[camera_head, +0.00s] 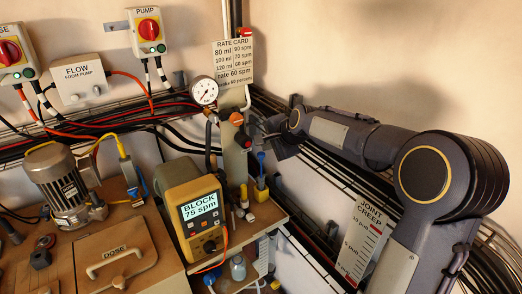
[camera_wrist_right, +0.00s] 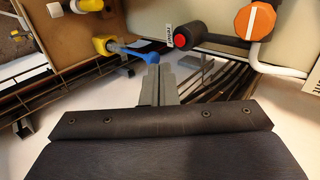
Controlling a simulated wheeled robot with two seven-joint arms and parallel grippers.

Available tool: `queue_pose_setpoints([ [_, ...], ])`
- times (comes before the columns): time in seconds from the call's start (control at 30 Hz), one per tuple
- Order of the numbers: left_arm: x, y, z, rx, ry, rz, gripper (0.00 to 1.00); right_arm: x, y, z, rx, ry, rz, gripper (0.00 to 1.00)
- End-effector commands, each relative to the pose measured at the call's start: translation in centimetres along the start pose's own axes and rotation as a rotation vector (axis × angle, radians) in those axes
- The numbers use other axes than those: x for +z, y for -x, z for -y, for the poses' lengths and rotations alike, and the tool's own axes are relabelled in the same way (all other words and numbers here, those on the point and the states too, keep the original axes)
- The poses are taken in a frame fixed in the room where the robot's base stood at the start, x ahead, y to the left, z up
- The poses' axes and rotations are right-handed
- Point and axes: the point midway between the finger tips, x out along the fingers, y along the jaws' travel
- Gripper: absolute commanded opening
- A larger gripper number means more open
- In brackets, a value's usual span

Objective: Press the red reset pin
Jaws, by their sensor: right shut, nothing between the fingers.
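The red pin (camera_wrist_right: 180,40) is a small red tip on the end of a black cylinder in the right wrist view. A small label, which seems to read RESET, stands beside it. In the head view the dark fitting (camera_head: 243,140) shows below an orange knob; its red tip is not clear there. My right gripper (camera_head: 272,135) is shut and empty, just right of that fitting and apart from it. In the right wrist view the grey fingers (camera_wrist_right: 163,82) are below and slightly left of the pin. My left gripper is out of view.
An orange knob (camera_wrist_right: 255,20) on a white pipe is right of the pin. A blue-and-yellow fitting (camera_wrist_right: 125,48) lies left of my fingers. A gauge (camera_head: 204,90) and a yellow meter reading BLOCK 75 spm (camera_head: 190,190) stand left. Dark cables run behind my right arm.

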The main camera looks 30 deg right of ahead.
Motion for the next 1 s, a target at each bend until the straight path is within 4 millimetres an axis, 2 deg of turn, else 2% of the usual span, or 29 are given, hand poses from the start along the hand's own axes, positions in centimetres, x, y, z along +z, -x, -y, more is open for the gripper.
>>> queue_pose_setpoints([
  [0.1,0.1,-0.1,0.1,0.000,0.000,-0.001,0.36,0.0,2.1,0.1,-0.004,0.002,0.000,0.00],
  [0.3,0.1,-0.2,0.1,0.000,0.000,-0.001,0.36,0.0,3.6,0.0,0.000,0.000,0.000,0.00],
  [1.0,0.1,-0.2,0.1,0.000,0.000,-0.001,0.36,0.0,3.7,0.0,0.000,0.000,0.000,0.00],
])
